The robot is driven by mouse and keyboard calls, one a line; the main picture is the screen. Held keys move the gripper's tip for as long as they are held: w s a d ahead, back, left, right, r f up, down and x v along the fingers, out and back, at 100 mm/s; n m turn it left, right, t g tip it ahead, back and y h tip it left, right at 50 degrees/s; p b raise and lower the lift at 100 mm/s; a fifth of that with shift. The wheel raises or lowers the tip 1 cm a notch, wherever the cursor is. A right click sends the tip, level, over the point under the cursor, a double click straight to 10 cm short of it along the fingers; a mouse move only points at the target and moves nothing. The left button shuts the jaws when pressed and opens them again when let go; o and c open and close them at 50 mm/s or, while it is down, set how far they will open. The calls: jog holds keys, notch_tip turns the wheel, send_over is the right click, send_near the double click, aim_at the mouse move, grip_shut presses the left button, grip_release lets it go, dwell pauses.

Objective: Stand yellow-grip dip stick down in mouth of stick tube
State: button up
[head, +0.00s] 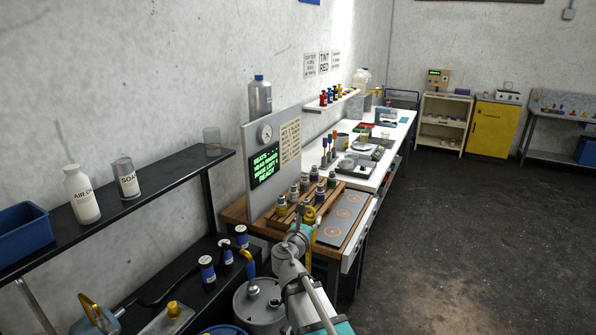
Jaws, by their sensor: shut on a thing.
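My gripper (303,229) is small in the head view, at the front edge of the wooden bench. It is shut on a small yellow piece (309,216), which appears to be the grip of the yellow-grip dip stick. The stick's lower part is hidden or too small to make out. I cannot tell which thing is the stick tube, or whether the held stick touches anything.
A wooden rack of small jars (293,206) stands close beside my gripper, with a grey mat with orange rings (343,218) to its right. A grey drum (258,304) is below. A panel with a green-lettered screen (265,168) rises behind the rack. Floor at right is clear.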

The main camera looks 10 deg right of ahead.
jog(key=shift+w+d, duration=0.1)
jog(key=shift+d, duration=0.3)
jog(key=shift+w+r, duration=0.1)
jog(key=shift+w, duration=0.05)
jog(key=w+r+n+y+p, duration=0.1)
jog(key=w+r+p, duration=0.1)
jog(key=w, duration=0.9)
jog(key=w+r+t+y+p, duration=0.1)
jog(key=w+r+p, duration=0.1)
jog(key=w, duration=0.9)
jog(key=shift+a+r+n+y+p, duration=0.25)
jog(key=shift+a+n+y+p, duration=0.05)
jog(key=shift+a+n, duration=0.1)
notch_tip(320, 180, down, 7)
jog(key=b, duration=0.7)
jog(key=shift+f, duration=0.15)
jog(key=shift+w+f+b, duration=0.1)
jog(key=shift+f+b, duration=2.35)
jog(key=shift+b, duration=0.15)
